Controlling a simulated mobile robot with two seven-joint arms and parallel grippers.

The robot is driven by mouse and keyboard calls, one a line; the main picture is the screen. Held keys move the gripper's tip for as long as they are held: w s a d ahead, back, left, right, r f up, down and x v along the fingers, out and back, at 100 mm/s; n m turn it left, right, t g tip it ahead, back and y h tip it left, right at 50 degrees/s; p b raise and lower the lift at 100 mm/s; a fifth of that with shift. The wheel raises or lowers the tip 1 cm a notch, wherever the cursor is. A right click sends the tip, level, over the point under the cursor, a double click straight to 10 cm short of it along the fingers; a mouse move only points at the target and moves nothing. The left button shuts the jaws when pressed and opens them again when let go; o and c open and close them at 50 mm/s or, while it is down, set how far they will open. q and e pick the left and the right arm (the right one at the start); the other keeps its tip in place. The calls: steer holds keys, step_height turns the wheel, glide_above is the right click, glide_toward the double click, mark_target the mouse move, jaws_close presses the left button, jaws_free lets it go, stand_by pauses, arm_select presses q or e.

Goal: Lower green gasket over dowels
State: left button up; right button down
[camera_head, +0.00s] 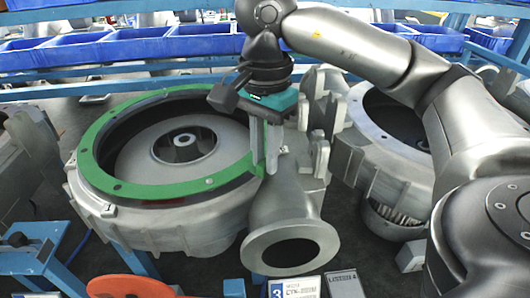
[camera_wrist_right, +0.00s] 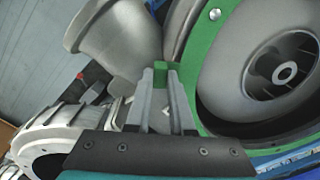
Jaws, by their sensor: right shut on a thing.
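The green ring gasket (camera_head: 150,190) lies around the wide round opening of the grey blower housing (camera_head: 165,225) in the head view. A dark band shows under its front right edge, and I cannot tell whether it sits flush. A small silver pin end (camera_head: 209,181) shows in the ring, and one also shows in the wrist view (camera_wrist_right: 215,14). My right gripper (camera_head: 267,160) points down at the ring's right side. In the wrist view, its fingers (camera_wrist_right: 163,75) are shut on a green tab of the gasket. My left gripper is not in view.
The housing's round outlet flange (camera_head: 291,250) juts forward below my right gripper. A second grey housing (camera_head: 385,175) stands close on the right. Blue bins (camera_head: 130,45) line the back. An orange disc (camera_head: 130,287) and small boxes (camera_head: 295,288) lie at the front.

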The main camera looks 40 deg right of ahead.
steer(key=shift+f+b, duration=0.4)
steer(key=shift+b, duration=0.05)
stand_by(0.3)
steer(key=c, duration=0.7)
jaws_free()
steer(key=shift+r, duration=0.35)
step_height(320, 180, up, 15)
steer(key=p, duration=0.7)
steer(key=shift+f, duration=0.2)
